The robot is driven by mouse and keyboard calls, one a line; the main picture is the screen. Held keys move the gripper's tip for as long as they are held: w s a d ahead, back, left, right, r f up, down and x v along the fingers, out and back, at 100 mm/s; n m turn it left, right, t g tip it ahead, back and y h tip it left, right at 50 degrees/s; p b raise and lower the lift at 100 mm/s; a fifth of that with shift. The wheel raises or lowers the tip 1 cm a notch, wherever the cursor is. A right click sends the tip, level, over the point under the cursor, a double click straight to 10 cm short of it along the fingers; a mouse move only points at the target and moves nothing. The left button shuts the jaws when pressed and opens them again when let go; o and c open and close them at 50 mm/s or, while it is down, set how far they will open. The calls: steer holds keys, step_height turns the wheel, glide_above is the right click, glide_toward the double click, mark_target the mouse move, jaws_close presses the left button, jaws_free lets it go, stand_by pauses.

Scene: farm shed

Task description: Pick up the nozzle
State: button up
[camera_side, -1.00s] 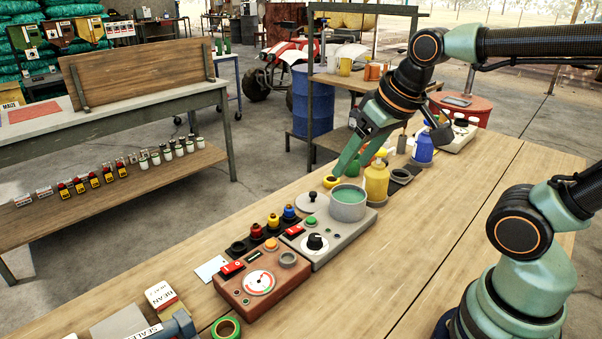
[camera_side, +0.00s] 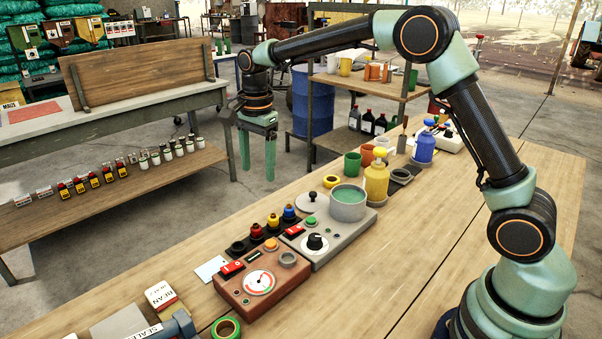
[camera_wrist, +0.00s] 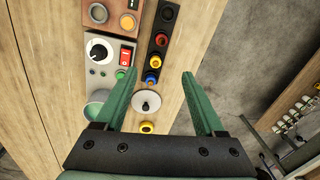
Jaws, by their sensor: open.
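Several small nozzle-like pieces stand in a row on a dark strip along the far edge of the bench: a black one (camera_side: 238,248), a red one (camera_side: 256,231), a yellow one (camera_side: 273,219) and a blue one (camera_side: 289,212). I cannot tell which one the task means. My gripper (camera_side: 258,171) hangs pointing down, open and empty, above and beyond the strip in the side view. In the wrist view my gripper (camera_wrist: 157,74) has its fingers spread, with the blue piece (camera_wrist: 151,77) and yellow piece (camera_wrist: 156,62) showing between them, farther down.
Beside the strip are a brown gauge box (camera_side: 262,280) and a grey control unit (camera_side: 330,238) with a green-filled pot (camera_side: 348,204). A round lid (camera_side: 311,203) and a yellow ring (camera_side: 332,182) lie nearby. Bottles and cups stand farther right.

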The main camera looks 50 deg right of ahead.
step_height(320, 180, down, 3)
steer(key=w+m, duration=0.2)
glide_above(256, 224)
steer(key=shift+g, duration=0.3)
steer(key=f, duration=0.7)
steer(key=shift+w+d+f, duration=0.15)
steer(key=shift+w+d, duration=0.05)
steer(key=shift+w, duration=0.1)
steer(key=shift+s+a+f, duration=0.15)
steer(key=shift+f, duration=1.15)
steer(key=shift+s+a+f, duration=0.1)
steer(key=shift+s+f, duration=0.05)
steer(key=shift+f, duration=1.15)
jaws_close()
